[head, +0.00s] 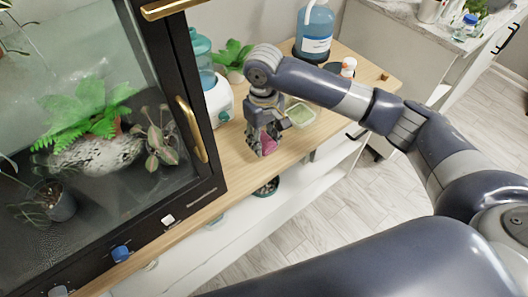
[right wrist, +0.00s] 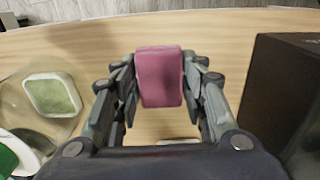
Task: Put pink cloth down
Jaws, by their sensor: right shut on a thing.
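The pink cloth (head: 269,142) is a small folded block between the fingers of my right gripper (head: 262,146), low over the wooden top (head: 235,162). In the right wrist view the cloth (right wrist: 160,76) sits upright between both fingers of the right gripper (right wrist: 159,88), which are shut on it. I cannot tell whether its lower edge touches the wood. My left gripper is not in view.
A dark-framed glass plant cabinet (head: 187,100) stands left of the gripper. A clear dish with a green pad (head: 300,115) lies close on the right. A white-based dispenser (head: 218,100), a potted plant (head: 235,72) and a blue jug (head: 315,30) stand behind.

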